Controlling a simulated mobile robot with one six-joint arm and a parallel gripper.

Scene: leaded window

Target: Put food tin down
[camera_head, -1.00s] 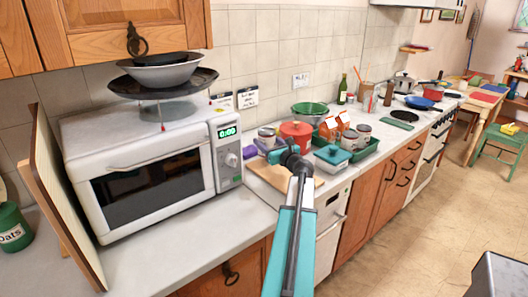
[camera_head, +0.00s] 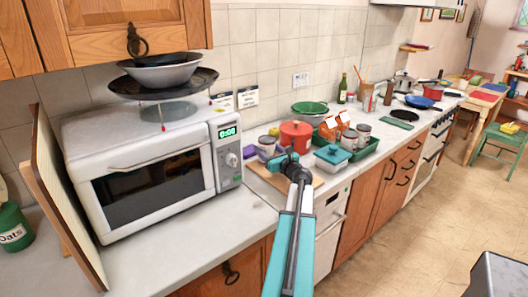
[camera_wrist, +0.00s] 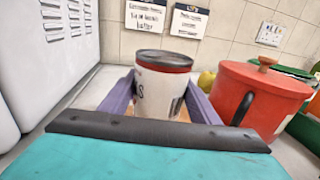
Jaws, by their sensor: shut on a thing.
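The food tin (camera_wrist: 158,92) is white with dark lettering, a red band near the top and a grey lid. It stands upright between the two purple fingers of my gripper (camera_wrist: 164,98) in the wrist view, with the fingers shut on its sides. In the head view the tin (camera_head: 267,143) shows small at the end of my teal arm, left of the red pot, with my gripper (camera_head: 262,153) around it. The tin's base is hidden, so I cannot tell whether it touches the surface below.
The red pot (camera_head: 296,133) stands close to the right of the tin. A wooden board (camera_head: 255,170) lies under the gripper area. The white microwave (camera_head: 150,165) is to the left. A green tray (camera_head: 365,153) holds several items farther right. Bare worktop (camera_head: 240,205) lies in front.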

